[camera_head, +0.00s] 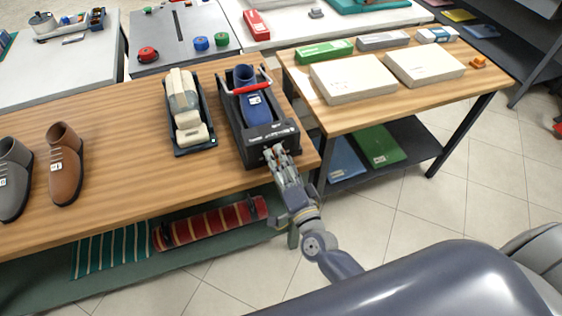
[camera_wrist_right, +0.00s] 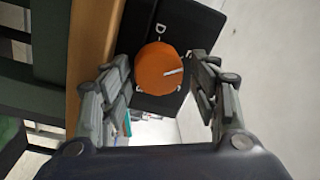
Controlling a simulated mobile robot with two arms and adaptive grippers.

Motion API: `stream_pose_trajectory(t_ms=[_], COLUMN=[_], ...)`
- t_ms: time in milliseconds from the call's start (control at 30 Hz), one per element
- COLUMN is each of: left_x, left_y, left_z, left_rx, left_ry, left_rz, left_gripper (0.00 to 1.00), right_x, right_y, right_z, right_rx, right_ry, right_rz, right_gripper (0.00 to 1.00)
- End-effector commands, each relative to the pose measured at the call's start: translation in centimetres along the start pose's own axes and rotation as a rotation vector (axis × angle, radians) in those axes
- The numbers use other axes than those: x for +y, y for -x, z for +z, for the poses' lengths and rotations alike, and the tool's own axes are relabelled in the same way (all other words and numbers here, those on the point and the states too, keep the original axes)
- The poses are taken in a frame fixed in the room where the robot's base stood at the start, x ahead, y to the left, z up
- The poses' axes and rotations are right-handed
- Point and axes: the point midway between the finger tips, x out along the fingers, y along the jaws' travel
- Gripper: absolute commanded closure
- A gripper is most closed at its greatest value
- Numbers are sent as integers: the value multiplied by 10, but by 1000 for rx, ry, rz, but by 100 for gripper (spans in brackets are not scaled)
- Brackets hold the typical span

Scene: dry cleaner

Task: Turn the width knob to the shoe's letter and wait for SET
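A blue shoe (camera_head: 257,108) sits in the black stretcher machine (camera_head: 238,135) on the wooden table, under a red-handled bar. Its white tag is too small to read. In the right wrist view the orange width knob (camera_wrist_right: 158,68) is on the machine's black front panel (camera_wrist_right: 190,25). A white pointer mark lies toward the knob's right side. A letter D shows above the knob; other marks beside it are partly hidden. My right gripper (camera_head: 277,153) is at the machine's front, its open fingers on either side of the knob; contact is unclear. My left gripper is out of view.
A beige device (camera_head: 187,110) stands left of the machine. A second table with white boxes (camera_head: 352,78) is at the right. A rolled red rug (camera_head: 210,223) lies on the lower shelf.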

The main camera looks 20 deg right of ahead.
Motion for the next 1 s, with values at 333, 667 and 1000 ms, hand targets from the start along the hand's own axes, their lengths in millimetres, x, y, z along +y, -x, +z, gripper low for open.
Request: stream_pose_trajectory(t_ms=[333, 667, 1000], left_x=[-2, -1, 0], left_y=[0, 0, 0], left_z=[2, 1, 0], left_rx=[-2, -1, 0], left_ry=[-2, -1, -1], left_rz=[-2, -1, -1], left_gripper=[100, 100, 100], right_x=[3, 3, 1], right_y=[2, 42, 78], right_z=[2, 2, 0], right_rx=[-5, -6, -2], right_ry=[1, 2, 1], right_rz=[6, 7, 2], right_gripper=[38, 38, 38])
